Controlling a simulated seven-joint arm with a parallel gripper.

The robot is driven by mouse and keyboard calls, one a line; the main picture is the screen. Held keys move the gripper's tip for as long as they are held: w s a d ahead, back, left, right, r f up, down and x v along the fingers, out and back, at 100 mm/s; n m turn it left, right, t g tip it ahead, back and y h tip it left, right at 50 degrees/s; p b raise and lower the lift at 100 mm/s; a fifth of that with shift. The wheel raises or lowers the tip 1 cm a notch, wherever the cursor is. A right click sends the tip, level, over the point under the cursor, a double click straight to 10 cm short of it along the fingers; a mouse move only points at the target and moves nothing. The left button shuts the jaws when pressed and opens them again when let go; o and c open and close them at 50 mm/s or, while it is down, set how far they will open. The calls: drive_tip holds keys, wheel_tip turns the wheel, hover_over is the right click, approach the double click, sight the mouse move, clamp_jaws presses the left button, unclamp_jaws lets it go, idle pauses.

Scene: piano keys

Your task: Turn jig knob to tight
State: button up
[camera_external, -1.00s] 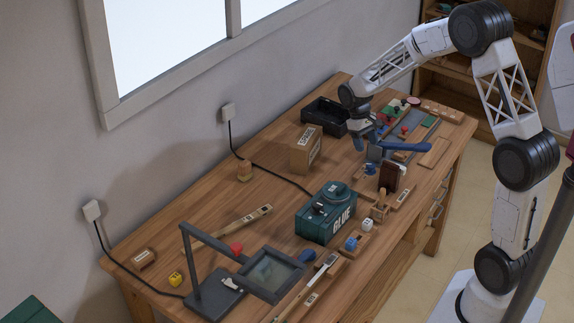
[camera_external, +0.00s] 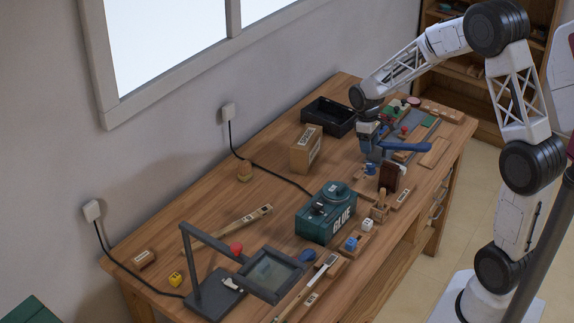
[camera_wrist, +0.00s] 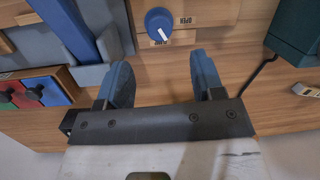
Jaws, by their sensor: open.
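A round dark-blue knob (camera_wrist: 159,22) with a white pointer line sits on a wooden block near the top of the wrist view. Its pointer slants to the lower right in that view. In the external view my gripper (camera_external: 374,152) is low over the far part of the bench, and the knob is hard to make out.
A green GLUE box (camera_external: 325,213), a brown block (camera_external: 389,177), a cardboard box (camera_external: 306,150) and a black tray (camera_external: 328,117) stand nearby.

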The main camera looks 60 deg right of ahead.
sight(371, 164)
drive_tip(key=n, duration=0.1)
drive_tip(key=s+n+t, duration=0.1)
drive_tip(key=n, duration=0.1)
drive_tip(key=n+t, duration=0.1)
drive_tip(key=shift+s+a+r+h, duration=0.15)
drive_tip(key=shift+s+a+h, duration=0.1)
drive_tip(key=shift+s+h, duration=0.1)
drive_tip(key=shift+f, duration=3.9)
drive_tip(key=c, duration=0.9)
